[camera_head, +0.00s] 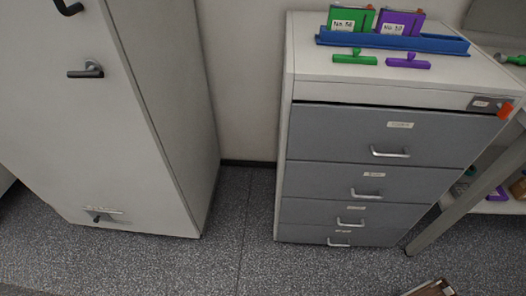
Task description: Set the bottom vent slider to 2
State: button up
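A small dark slider knob (97,217) sits on a light strip low on the front of the tall pale cabinet (110,150) at the left. It appears to be the bottom vent slider. Its scale marks are too small to read, so I cannot tell its setting. My gripper is not clearly in view.
A grey drawer unit (388,132) stands at the right, its drawers looking shut. On top are a blue rack (455,45) and green and purple stamps. A table leg (470,195) slants at the right. A brownish object (432,288) shows at the bottom edge. The floor (200,265) before the cabinet is clear.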

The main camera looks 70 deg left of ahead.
aim_at(97, 216)
jog(key=u, duration=0.55)
jog(key=k+u, duration=0.1)
jog(key=u, duration=1.45)
jog(key=k+j+u, duration=0.1)
jog(key=u, duration=0.45)
jog(key=j+u, duration=0.1)
jog(key=u, duration=0.95)
jog(key=j+u, duration=0.15)
jog(key=u, duration=0.35)
jog(key=i+j+z, duration=0.2)
jog(key=i+j, duration=0.5)
